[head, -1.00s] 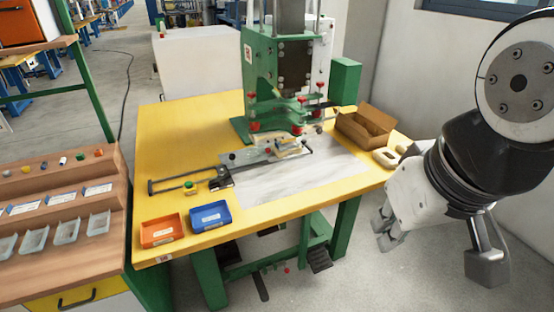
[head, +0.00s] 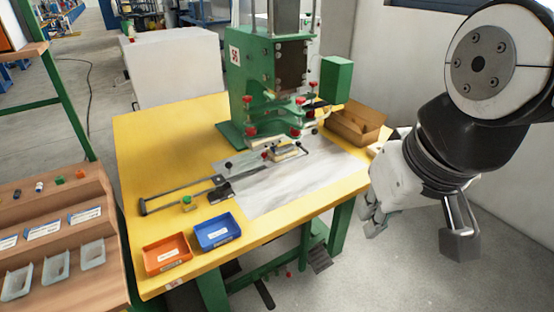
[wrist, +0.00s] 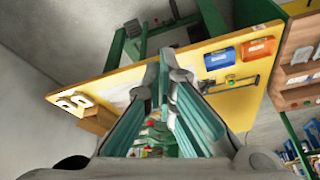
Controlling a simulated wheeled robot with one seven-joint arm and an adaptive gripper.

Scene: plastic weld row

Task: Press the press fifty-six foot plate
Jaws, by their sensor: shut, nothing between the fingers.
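My gripper (head: 372,218) hangs at the right of the table, apart from the foot plate and higher in the picture. It also shows in the wrist view (wrist: 168,82), with its fingers together and empty.
An orange bin (head: 167,254) and a blue bin (head: 217,231) sit at the table's front edge. A cardboard box (head: 356,124) is at its right. A wooden rack (head: 60,235) stands on the left. The floor right of the table is clear.

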